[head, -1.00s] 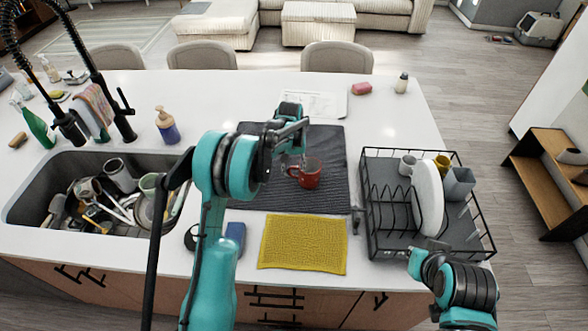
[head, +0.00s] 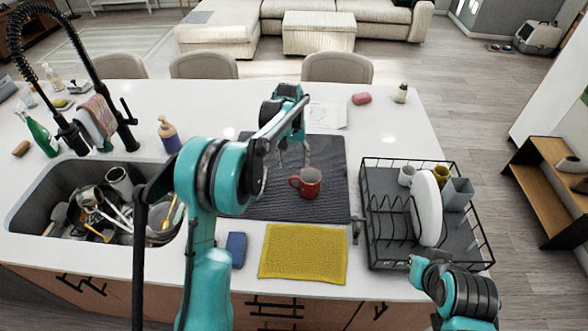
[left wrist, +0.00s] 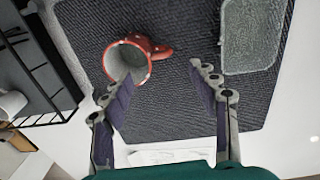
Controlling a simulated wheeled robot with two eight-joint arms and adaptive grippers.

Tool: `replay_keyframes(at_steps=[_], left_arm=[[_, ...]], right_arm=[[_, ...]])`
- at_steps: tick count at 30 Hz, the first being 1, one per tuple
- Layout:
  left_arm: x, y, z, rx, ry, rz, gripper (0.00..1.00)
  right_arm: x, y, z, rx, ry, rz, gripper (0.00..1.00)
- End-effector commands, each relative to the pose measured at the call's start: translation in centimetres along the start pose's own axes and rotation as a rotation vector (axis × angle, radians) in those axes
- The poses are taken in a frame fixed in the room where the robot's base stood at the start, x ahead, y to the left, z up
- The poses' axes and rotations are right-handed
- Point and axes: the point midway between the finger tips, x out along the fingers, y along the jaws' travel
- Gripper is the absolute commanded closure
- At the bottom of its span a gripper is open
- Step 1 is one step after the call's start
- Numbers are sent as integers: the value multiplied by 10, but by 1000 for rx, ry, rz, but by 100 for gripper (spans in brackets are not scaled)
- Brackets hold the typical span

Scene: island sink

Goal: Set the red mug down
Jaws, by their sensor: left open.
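The red mug (head: 311,183) stands upright on the dark grey mat (head: 262,205), its handle pointing left in the head view. In the left wrist view the mug (left wrist: 126,62) shows its pale inside, with the handle toward the right. My left gripper (head: 293,160) is open and empty just behind the mug. In the left wrist view the fingers (left wrist: 160,80) are spread, with the mug beyond the left fingertip and clear mat between them.
A black dish rack (head: 381,245) with a white plate (head: 427,208) and cups stands right of the mat. A yellow cloth (head: 303,252) and blue sponge (head: 236,249) lie in front. The filled sink (head: 32,191) is left. A translucent grey item (left wrist: 252,38) lies on the mat.

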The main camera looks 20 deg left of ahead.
Motion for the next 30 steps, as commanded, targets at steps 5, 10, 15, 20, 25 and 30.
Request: replay_keyframes(at_steps=[5,10,15,20,25,30], left_arm=[[-19,0,0,0,1,0,40],[-42,-1,16,12,35,3,40],[-82,-4,56,40,120,9,40],[-111,-10,103,71,211,15,40],[-128,-17,156,104,307,19,40],[-130,-26,208,136,404,20,40]], right_arm=[[-2,0,-2,0,0,0,100],[-2,0,-2,0,0,0,100],[-2,0,-1,0,0,0,100],[-2,0,-1,0,0,0,100],[-2,0,-1,0,0,0,100],[-2,0,-1,0,0,0,100]])
